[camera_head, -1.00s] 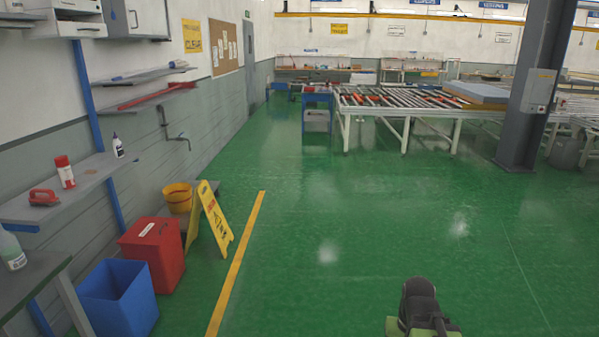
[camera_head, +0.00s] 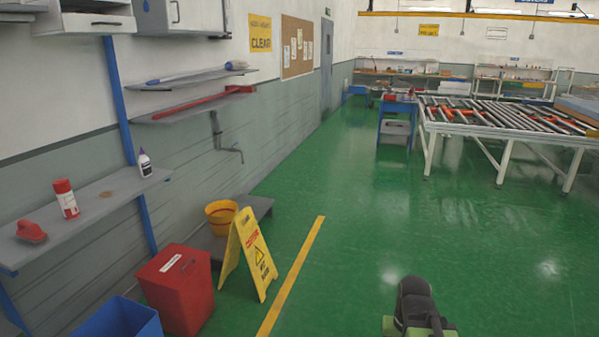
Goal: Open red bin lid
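The red bin (camera_head: 182,301) stands on the green floor at the lower left, by the wall. Its red lid (camera_head: 174,266) is closed and has a white label on top. My gripper (camera_head: 419,312) shows at the bottom edge, right of the middle, as a dark shape with green parts. It is well to the right of the bin and apart from it. Its fingertips cannot be made out, so I cannot tell whether it is open or shut.
A blue open bin (camera_head: 118,322) is left of the red bin. A yellow wet-floor sign (camera_head: 250,252) stands close on its right, with a yellow bucket (camera_head: 221,217) behind. Shelves (camera_head: 85,215) jut from the left wall. The green floor (camera_head: 400,235) in the middle is clear.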

